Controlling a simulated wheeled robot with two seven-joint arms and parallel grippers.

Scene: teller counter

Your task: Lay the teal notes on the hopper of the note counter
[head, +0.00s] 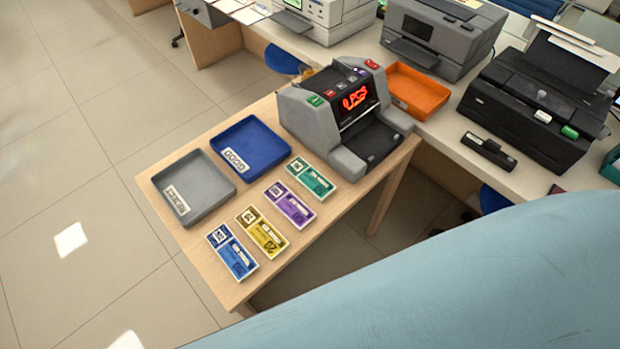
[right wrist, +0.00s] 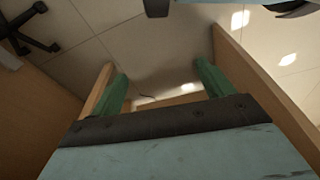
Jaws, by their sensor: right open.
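The teal notes (head: 310,177) lie flat on the wooden table, just left of the note counter (head: 325,115). They are the bundle closest to it in a row of banded notes. The counter is grey and black, with a red display reading 0 PCS and a dark open bed (head: 372,147) at its front, empty of notes. My right gripper (right wrist: 162,85) shows in the right wrist view with its green-tipped fingers apart and nothing between them. It is not seen in the head view, so its distance to the notes cannot be told. My left gripper is in neither view.
Purple (head: 289,204), yellow (head: 262,232) and blue notes (head: 232,251) lie beside the teal ones. A blue tray (head: 285,152) and a grey tray (head: 228,190) stand behind them. An orange tray (head: 440,92) and printers (head: 535,115) are on the counter behind. My light-blue arm covers the lower right.

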